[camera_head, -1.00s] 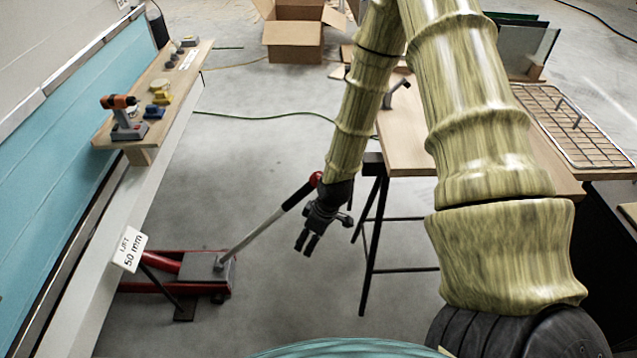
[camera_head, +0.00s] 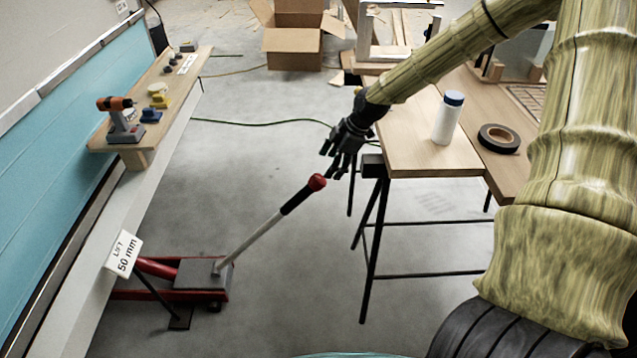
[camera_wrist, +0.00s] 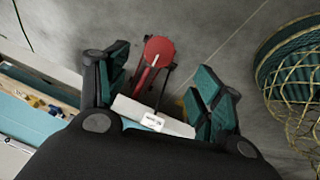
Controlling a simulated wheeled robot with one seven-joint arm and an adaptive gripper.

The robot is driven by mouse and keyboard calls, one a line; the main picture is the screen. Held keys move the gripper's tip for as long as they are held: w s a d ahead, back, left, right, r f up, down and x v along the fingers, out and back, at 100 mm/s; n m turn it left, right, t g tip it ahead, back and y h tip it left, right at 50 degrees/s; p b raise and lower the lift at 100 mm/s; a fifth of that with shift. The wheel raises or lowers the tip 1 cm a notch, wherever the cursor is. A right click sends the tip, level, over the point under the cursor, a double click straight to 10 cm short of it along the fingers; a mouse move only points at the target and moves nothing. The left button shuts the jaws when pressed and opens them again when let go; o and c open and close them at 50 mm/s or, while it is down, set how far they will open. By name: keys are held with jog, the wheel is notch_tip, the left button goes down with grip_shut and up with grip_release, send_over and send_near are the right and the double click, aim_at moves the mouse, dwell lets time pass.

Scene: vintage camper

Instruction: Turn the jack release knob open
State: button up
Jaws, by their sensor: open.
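The jack (camera_head: 205,275) is red and grey and stands on the floor at the lower left, beside a pale beam. Its handle (camera_head: 255,238) slants up to the right, with a black grip and a round red knob (camera_head: 317,182) at the top. My gripper (camera_head: 333,163) is open and empty just above and right of the knob, fingers pointing down. In the wrist view the red knob (camera_wrist: 158,48) shows between and beyond the open fingers (camera_wrist: 160,88). I cannot tell whether any finger touches it.
A wooden table (camera_head: 435,160) on black trestles stands close right of my gripper, holding a white bottle (camera_head: 449,118) and black tape (camera_head: 499,138). A shelf (camera_head: 160,90) with a drill (camera_head: 121,118) is at left. A sign (camera_head: 123,253) reads "LIFT 50 mm". Floor between is clear.

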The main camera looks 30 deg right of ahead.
aim_at(320, 179)
jog(key=shift+x, duration=5.05)
jog(key=c, duration=1)
